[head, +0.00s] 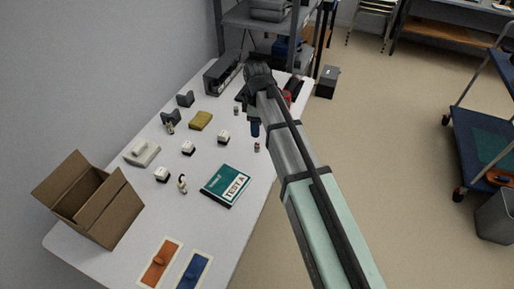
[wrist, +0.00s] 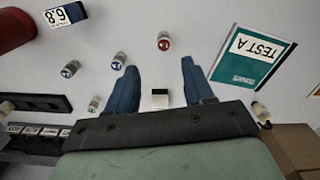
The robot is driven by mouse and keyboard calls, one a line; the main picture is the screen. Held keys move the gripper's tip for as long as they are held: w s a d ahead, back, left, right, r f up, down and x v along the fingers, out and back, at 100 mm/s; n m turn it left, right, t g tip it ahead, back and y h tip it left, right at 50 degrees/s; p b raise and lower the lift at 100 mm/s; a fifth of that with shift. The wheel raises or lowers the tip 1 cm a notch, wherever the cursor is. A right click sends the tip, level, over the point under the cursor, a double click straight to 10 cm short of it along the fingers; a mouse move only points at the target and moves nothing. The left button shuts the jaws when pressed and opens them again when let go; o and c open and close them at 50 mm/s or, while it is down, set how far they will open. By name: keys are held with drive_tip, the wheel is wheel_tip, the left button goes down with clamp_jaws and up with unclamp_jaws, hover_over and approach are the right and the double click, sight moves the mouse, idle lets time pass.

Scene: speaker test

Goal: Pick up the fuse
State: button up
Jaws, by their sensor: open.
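Several small light cylinders with coloured ends look like fuses; I cannot tell which one the task means. In the wrist view a red-ended one (wrist: 164,41) stands ahead of my gripper (wrist: 158,64), and blue-ended ones (wrist: 118,61) and (wrist: 70,69) stand to the left. Another small cylinder (wrist: 95,103) is beside the left finger. In the head view a red-marked one (head: 257,147) stands near the table's right edge, close to my gripper's blue fingertip (head: 255,130). My gripper is open, with nothing held. The arm hides part of the table.
A teal TEST A box (head: 226,185) lies on the white table (head: 130,212). White blocks (head: 188,148) stand left of it. An open cardboard box (head: 105,208) is at the near left. Orange (head: 160,262) and blue (head: 193,271) pads lie at the front. A dark rack (head: 222,72) is at the back.

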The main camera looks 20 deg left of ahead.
sight(257, 144)
wheel_tip(257, 144, down, 5)
drive_tip(key=shift+s+d+f, duration=0.1)
drive_tip(key=shift+s+f, duration=0.05)
drive_tip(key=shift+f, duration=1.15)
drive_tip(key=shift+s+d+f, duration=0.1)
drive_tip(key=shift+s+f, duration=0.05)
drive_tip(key=shift+f, duration=1.15)
clamp_jaws()
